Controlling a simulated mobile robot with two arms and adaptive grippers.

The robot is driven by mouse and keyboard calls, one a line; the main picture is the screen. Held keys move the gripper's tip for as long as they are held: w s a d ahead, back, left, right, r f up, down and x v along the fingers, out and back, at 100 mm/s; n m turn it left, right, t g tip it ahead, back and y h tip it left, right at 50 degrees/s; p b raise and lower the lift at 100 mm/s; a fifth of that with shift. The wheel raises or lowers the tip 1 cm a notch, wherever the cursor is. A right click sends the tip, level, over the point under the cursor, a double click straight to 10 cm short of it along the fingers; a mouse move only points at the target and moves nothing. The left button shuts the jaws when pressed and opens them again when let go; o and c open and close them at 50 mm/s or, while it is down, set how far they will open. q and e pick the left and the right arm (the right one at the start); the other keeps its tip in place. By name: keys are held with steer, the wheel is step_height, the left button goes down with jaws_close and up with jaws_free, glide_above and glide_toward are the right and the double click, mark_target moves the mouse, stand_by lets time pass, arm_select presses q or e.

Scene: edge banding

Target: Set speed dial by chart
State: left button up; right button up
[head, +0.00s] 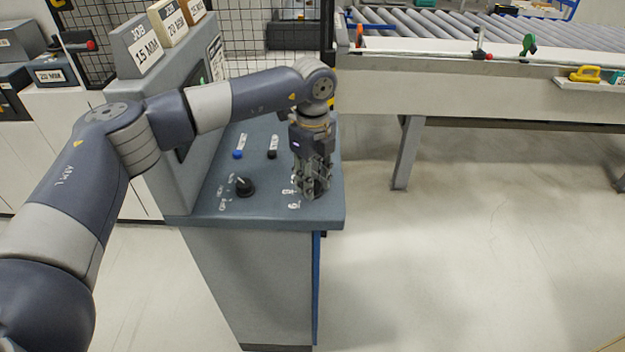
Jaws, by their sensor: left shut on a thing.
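My left gripper (314,188) points down at the right part of the console's sloped panel (215,205). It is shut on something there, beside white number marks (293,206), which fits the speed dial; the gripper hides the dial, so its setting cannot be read. A second black knob (244,187) with white labels around it sits to the left on the same panel. A white chart plate (216,58) is on the console's upright part, seen edge-on and too small to read. My right gripper is not in view.
A blue button (238,155) and a black button (272,154) sit behind the knob. A roller conveyor (440,40) is behind right. The floor at right is clear.

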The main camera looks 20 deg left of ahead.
arm_select(q)
steer(key=o, duration=1.1)
steer(key=shift+r, duration=0.15)
steer(key=shift+r, duration=0.35)
step_height(320, 180, up, 11)
steer(key=shift+r, duration=0.1)
